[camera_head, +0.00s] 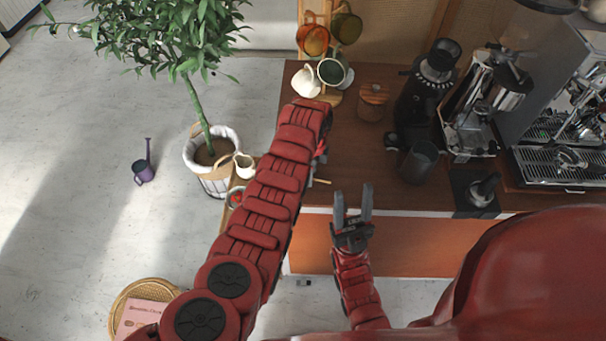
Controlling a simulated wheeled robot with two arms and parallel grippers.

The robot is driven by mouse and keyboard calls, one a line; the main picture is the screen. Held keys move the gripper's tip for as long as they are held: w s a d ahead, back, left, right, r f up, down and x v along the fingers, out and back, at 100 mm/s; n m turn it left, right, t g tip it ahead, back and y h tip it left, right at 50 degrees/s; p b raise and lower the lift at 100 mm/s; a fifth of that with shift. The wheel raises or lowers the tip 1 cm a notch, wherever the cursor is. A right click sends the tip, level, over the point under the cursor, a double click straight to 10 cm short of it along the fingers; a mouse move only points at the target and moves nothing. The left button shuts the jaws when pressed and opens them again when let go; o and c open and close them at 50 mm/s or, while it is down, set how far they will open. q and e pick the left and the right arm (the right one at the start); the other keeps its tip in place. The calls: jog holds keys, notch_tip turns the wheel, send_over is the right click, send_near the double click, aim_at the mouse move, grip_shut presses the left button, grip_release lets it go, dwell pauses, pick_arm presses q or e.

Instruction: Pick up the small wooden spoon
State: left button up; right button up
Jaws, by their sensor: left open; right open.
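The thin, light wooden piece (322,181) that shows beside my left arm looks like the small wooden spoon's handle. It lies at the front left of the brown counter (375,165), and the rest of it is hidden behind my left arm. My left gripper (317,168) is mostly hidden behind that arm, close to the spoon. Whether it touches the spoon cannot be seen. My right gripper (353,195) is open and empty over the counter's front edge, to the right of the spoon, its two fingers pointing to the back.
A mug rack (330,98) with several cups and a wooden-lidded jar (372,101) stand at the back. A coffee grinder (428,85), a dark cup (418,161) and an espresso machine (560,130) fill the right. A potted plant (212,160) stands left. The counter's front middle is clear.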

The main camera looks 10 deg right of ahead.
pick_arm(q)
grip_shut()
dwell(0.5)
